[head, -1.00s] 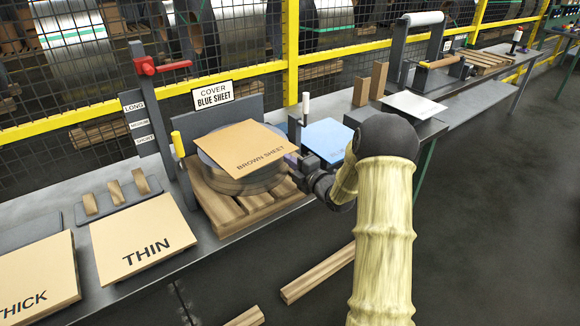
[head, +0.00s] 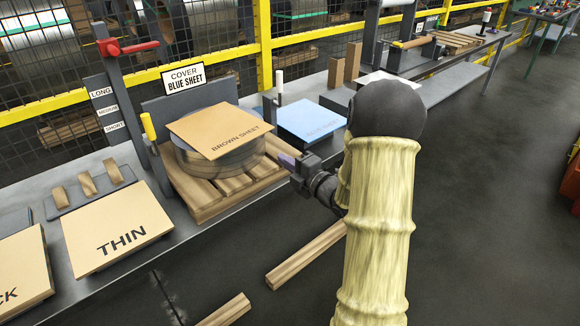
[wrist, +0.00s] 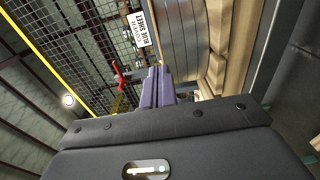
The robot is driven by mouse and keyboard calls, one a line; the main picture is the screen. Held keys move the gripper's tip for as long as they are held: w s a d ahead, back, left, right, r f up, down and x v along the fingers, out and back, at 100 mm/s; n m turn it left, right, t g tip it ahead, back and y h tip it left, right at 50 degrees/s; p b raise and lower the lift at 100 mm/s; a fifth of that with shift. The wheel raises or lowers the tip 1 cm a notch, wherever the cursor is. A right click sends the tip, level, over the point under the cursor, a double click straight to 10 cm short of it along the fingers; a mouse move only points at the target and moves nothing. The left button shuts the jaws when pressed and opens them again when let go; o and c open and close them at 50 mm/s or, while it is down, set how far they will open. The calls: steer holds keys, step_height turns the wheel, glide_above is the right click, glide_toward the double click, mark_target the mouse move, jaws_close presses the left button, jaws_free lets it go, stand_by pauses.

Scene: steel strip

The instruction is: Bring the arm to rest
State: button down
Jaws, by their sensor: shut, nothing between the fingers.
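My gripper (head: 288,161) is shut and empty, just right of the coil and pallet in the head view. Its purple fingers (wrist: 157,88) are together in the wrist view. A brown sheet (head: 220,130) marked "BROWN SHEET" lies on top of the steel strip coil (head: 232,166), overhanging its edge. The coil sits on a wooden pallet (head: 196,205) on the bench. My fingers are apart from the sheet. My sleeved arm hides part of the bench's front edge and the floor.
A blue sheet stack (head: 310,121) lies on the bench behind the gripper. The THIN board (head: 118,228) is at left, beside another board (head: 20,270). A post with a red handle (head: 128,47) stands behind. Timber pieces (head: 305,255) lie on the floor below. Open floor is at right.

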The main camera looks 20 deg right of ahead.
steer(key=shift+s+d, duration=0.2)
steer(key=shift+s, duration=0.4)
steer(key=shift+w, duration=0.15)
steer(key=s+a+f+m+g+h, duration=0.3)
steer(key=s+a+m+g, duration=0.35)
steer(key=s+m, duration=0.45)
steer(key=s+a+f+m+g+h, duration=0.3)
steer(key=s+a+f+m+g, duration=0.15)
steer(key=s+m+g, duration=0.5)
step_height(320, 180, up, 18)
steer(key=s+m+t+p, duration=0.1)
steer(key=p, duration=1.6)
steer(key=shift+s+r+t+p, duration=0.2)
steer(key=shift+s+t+p, duration=0.1)
steer(key=shift+p, duration=0.1)
